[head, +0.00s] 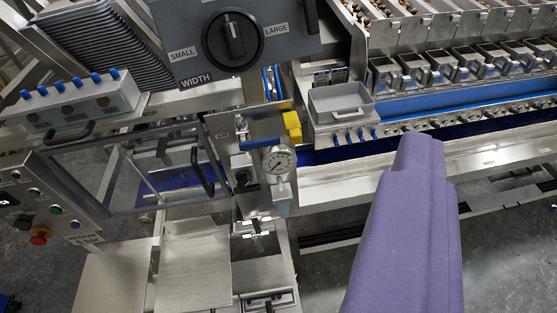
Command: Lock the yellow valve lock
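The yellow valve lock (292,127) is a small yellow block on the upright metal panel in the middle of the view. It sits beside a blue handle-like bar (262,143) and just above a round pressure gauge (278,160). Its exact position on the valve is too small to tell. A purple tapered part of mine, which seems to be my gripper (420,142), reaches up from the bottom right. Its tip is right of the yellow lock and apart from it in the picture. I see no separate fingers and nothing held.
A grey WIDTH dial box (235,38) hangs above the panel. A clear framed door (140,170) is left of it, and a control box with a red button (40,236) is at far left. A tray conveyor (470,105) runs along the right. Floor shows at lower right.

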